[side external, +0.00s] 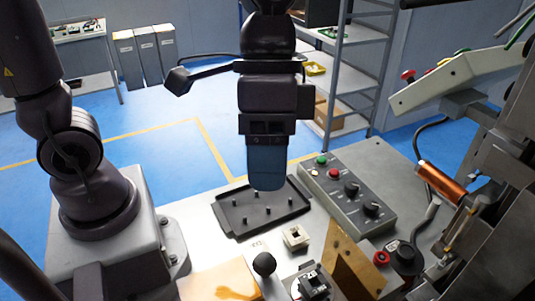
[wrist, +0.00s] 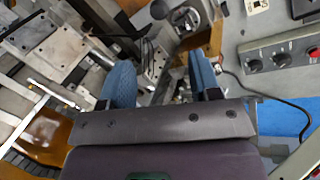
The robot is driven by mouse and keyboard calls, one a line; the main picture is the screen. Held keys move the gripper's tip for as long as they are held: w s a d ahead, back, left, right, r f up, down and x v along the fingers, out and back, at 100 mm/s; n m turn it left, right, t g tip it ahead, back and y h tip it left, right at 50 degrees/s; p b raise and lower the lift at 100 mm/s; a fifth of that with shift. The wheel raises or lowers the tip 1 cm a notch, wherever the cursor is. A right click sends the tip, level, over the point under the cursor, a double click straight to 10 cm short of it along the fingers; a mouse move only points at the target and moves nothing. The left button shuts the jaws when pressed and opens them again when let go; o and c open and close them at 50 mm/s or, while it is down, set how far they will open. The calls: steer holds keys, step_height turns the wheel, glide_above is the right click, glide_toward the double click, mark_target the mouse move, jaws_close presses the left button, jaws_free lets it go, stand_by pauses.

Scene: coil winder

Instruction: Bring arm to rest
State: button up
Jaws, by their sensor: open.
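My gripper (side external: 267,188) hangs pointing down above the black pegged tray (side external: 238,222) in the side view. In the wrist view my gripper (wrist: 160,80) has its two blue fingers spread apart, with nothing between them. The fingers are clear of the bench (side external: 200,222). In the side view the two fingers overlap, so the gap between them is hidden there.
A grey control box (side external: 349,187) with buttons and knobs stands right of the tray. The winder with a copper coil (side external: 441,183) is further right. A white square part (side external: 295,238), a black ball knob (side external: 264,264) and a brass-coloured plate (side external: 347,268) are in front.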

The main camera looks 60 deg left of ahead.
steer(key=s+a+r+n+t+y, duration=0.1)
steer(key=a+r+n+t, duration=0.1)
steer(key=a, duration=0.6)
steer(key=s+a+r+n+t+y, duration=0.1)
steer(key=a+r+n+t+y, duration=0.1)
steer(key=a+t, duration=0.3)
steer(key=a+n, duration=0.1)
steer(key=a, duration=0.3)
steer(key=shift+s+a, duration=0.2)
steer(key=shift+s, duration=0.05)
